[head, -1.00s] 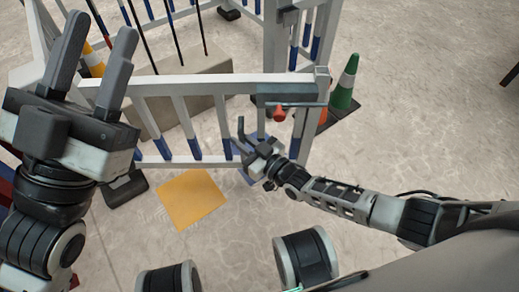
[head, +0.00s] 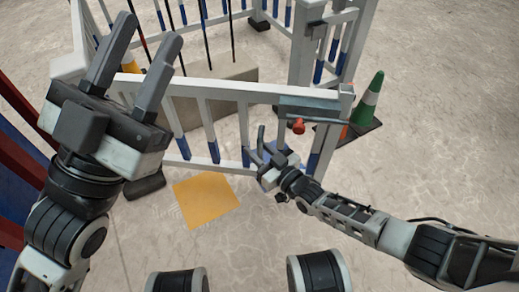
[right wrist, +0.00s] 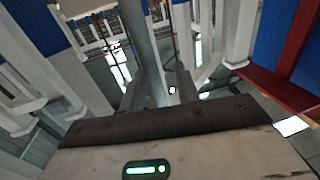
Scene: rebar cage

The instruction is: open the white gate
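The white gate (head: 237,91) has blue-footed bars and crosses the middle of the head view. A grey latch box (head: 309,106) with a thin rod and a red-orange knob (head: 298,126) is near its right end. My right gripper (head: 272,140) is low at the gate's bars, left of and below the knob. In the right wrist view, a grey upright (right wrist: 140,45) rises ahead of the wrist. My left gripper (head: 148,35) is raised at the left, its two fingers apart and empty.
A yellow sheet (head: 206,198) lies on the floor in front. Open floor extends to the right.

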